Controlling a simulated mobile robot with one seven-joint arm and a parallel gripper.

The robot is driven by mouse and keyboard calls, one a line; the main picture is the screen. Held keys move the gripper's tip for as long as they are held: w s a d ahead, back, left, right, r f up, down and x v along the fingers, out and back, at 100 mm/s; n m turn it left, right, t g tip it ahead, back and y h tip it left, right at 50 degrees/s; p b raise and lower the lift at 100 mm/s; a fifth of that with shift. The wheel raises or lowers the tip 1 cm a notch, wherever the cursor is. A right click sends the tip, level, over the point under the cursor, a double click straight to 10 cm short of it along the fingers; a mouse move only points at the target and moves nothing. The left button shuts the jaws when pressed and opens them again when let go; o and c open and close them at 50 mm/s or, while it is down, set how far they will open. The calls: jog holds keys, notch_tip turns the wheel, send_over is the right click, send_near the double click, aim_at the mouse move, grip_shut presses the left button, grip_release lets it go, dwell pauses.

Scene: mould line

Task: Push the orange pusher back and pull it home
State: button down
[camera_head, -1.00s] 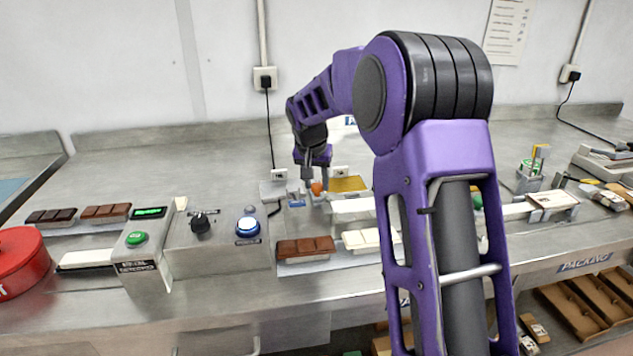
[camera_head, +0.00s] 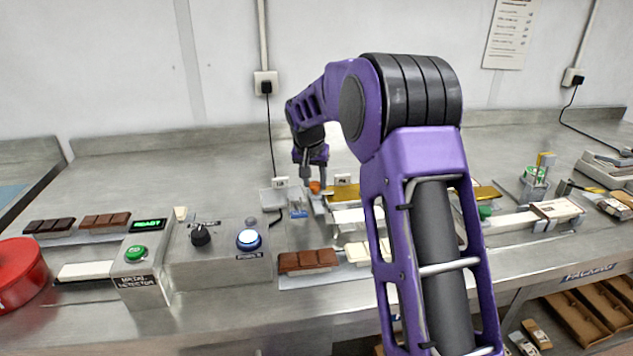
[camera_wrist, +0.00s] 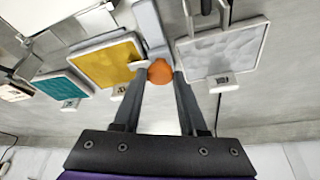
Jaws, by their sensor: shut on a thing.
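The orange pusher knob (camera_head: 315,187) is small and round and stands on the bench toward the back, in the middle of the head view. My gripper (camera_head: 313,181) is over it from above. In the wrist view the orange knob (camera_wrist: 160,72) sits between the two fingertips of my gripper (camera_wrist: 163,80), which are shut on it. A grey rail (camera_wrist: 150,28) runs away from the knob in that view. The knob's underside is hidden.
In the wrist view a yellow plate (camera_wrist: 105,62) and a white textured plate (camera_wrist: 222,52) lie close on either side of the knob. A teal plate (camera_wrist: 62,88) lies farther left. A control box (camera_head: 215,250) with a lit blue button stands front left, and chocolate bars (camera_head: 308,261) lie near it.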

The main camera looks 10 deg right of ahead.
jog(key=shift+w+r+p, duration=0.1)
jog(key=shift+w+p, duration=0.75)
jog(key=shift+w, duration=1)
jog(key=shift+c, duration=2.4)
grip_release()
jog(key=shift+w, duration=0.1)
jog(key=p+v, duration=0.1)
jog(key=v, duration=1.6)
jog(key=shift+r, duration=0.15)
